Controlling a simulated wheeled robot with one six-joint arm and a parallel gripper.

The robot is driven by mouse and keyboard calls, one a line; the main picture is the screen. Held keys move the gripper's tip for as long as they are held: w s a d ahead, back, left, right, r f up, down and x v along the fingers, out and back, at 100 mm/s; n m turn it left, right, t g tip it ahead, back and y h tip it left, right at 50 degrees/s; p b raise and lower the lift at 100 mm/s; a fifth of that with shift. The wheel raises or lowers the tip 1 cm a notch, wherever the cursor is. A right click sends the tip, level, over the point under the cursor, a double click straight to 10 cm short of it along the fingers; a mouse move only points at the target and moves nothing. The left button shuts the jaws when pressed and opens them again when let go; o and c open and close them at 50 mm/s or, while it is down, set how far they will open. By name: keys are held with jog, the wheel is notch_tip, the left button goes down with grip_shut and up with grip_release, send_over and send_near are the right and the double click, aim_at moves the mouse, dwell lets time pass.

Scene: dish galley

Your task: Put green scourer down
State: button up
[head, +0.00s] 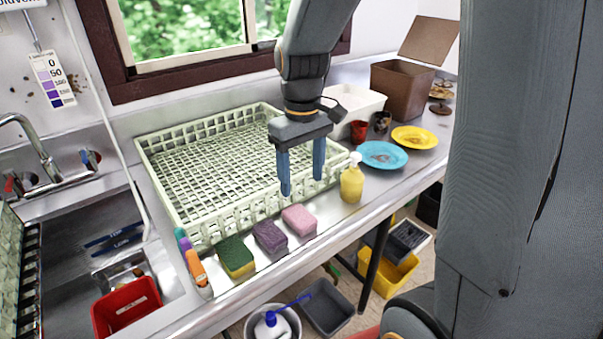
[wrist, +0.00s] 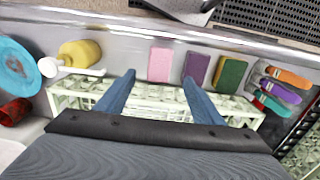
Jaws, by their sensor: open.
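The green scourer (head: 236,257) lies on the steel counter in front of the dish rack, left of a purple scourer (head: 270,238) and a pink scourer (head: 299,220). It has a yellow layer under the green one. In the wrist view the green scourer (wrist: 232,75) is the rightmost of the three, beside the purple scourer (wrist: 196,68) and the pink scourer (wrist: 160,64). My gripper (head: 302,188) is open and empty, fingers pointing down above the front right part of the rack. In the wrist view my gripper (wrist: 157,82) has its fingers wide apart, with nothing between them.
The pale dish rack (head: 160,178) fills the counter behind the scourers. A yellow soap bottle (head: 352,184) stands right of them, and several coloured brushes or bottles (head: 197,268) lie left. Blue (head: 382,154) and yellow (head: 414,137) plates are further right. The sink holds a red tub (head: 126,308).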

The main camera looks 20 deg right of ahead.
jog(key=s+f+m, duration=0.1)
jog(key=s, duration=0.2)
jog(key=s+f+m+t, duration=0.1)
jog(key=s+f, duration=0.1)
jog(key=s, duration=0.1)
jog(key=s+f+m, duration=0.1)
jog(key=s+f, duration=0.1)
jog(key=shift+s+a+m, duration=0.15)
jog(key=shift+s+m, duration=0.15)
jog(key=shift+s, duration=0.1)
jog(key=shift+o, duration=0.6)
jog(key=shift+w, duration=0.1)
